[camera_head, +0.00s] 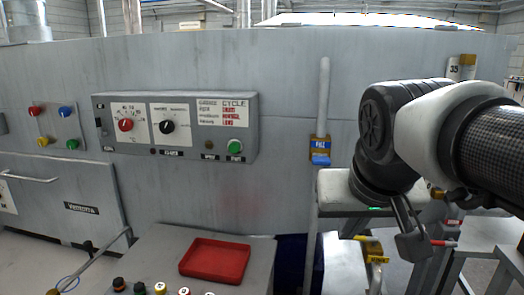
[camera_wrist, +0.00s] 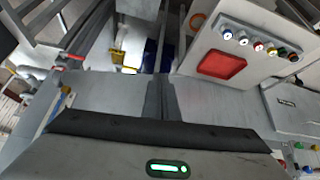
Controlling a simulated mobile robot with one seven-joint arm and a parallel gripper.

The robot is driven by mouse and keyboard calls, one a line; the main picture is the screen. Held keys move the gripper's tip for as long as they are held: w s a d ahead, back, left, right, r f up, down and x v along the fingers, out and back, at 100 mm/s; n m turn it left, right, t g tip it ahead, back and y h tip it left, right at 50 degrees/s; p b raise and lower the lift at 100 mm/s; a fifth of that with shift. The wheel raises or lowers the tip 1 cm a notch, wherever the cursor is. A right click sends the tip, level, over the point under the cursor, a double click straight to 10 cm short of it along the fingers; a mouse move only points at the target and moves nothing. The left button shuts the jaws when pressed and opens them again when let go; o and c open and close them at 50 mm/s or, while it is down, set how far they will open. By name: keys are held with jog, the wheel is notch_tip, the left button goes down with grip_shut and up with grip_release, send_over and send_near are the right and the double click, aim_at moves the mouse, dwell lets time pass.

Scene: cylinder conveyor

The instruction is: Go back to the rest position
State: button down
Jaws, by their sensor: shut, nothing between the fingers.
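My gripper (camera_head: 412,243) hangs at the right in the head view, below the black and white wrist of my arm.
A grey control panel (camera_head: 180,150) with knobs and a green button is on the wall. A red tray (camera_head: 215,260) lies on a grey console (camera_head: 150,250) with several coloured buttons; the tray also shows in the wrist view (camera_wrist: 221,65).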

jog(key=s+f+g, duration=0.1)
jog(key=s+f, duration=0.7)
notch_tip(320, 180, up, 18)
jog(key=p, duration=1.8)
jog(key=shift+w+r+n+y+p, duration=0.2)
jog(key=shift+r+n+y+p, duration=0.1)
jog(key=shift+p, duration=0.1)
jog(key=shift+a+f, duration=0.1)
jog(key=w+r+m+g, duration=0.1)
jog(key=w+r, duration=0.4)
jog(key=w, duration=0.2)
jog(key=w+r+g, duration=0.1)
jog(key=w+r, duration=0.3)
jog(key=w, duration=0.4)
jog(key=w+m+g, duration=0.1)
jog(key=w, duration=1.4)
jog(key=shift+w+d+r, duration=0.25)
jog(key=shift+d+r, duration=0.05)
jog(key=shift+r, duration=0.1)
